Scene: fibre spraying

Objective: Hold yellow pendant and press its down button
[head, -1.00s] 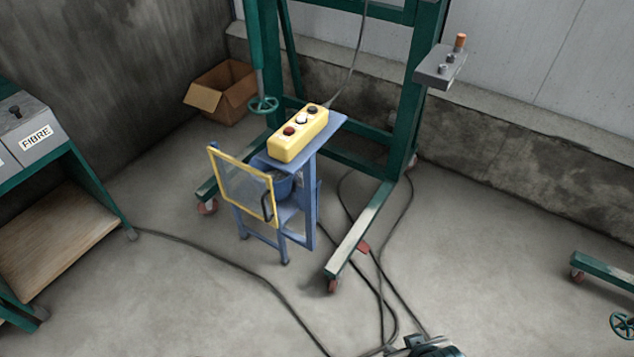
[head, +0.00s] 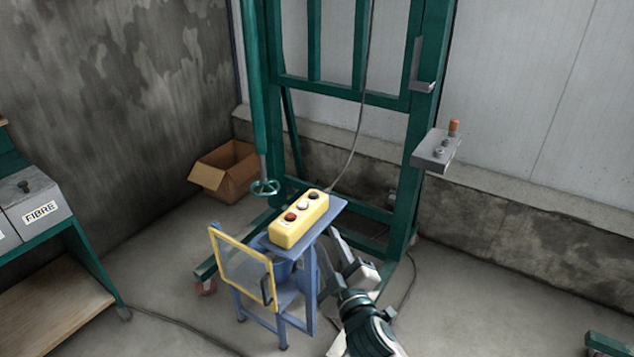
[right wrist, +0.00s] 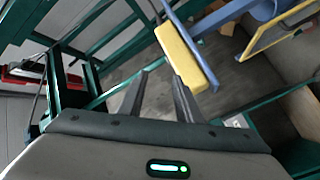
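The yellow pendant (head: 285,232) lies on the small blue stand (head: 331,210) in the head view. Its top carries a red button (head: 291,216), a white button (head: 303,206) and a black button (head: 314,195). Which one is down cannot be read. My right gripper (head: 328,246) is just right of the stand, below the pendant's level in the picture. In the right wrist view its two fingers (right wrist: 158,76) are apart with nothing between them. The pendant (right wrist: 187,55) shows there beyond the right finger, seemingly apart from it. My left gripper is out of view.
A yellow-framed mesh door (head: 243,266) stands at the stand's front left. A green frame (head: 408,165) with a grey control box (head: 436,150) rises behind. A handwheel (head: 265,188), cardboard box (head: 228,170) and fibre machine (head: 37,210) are to the left.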

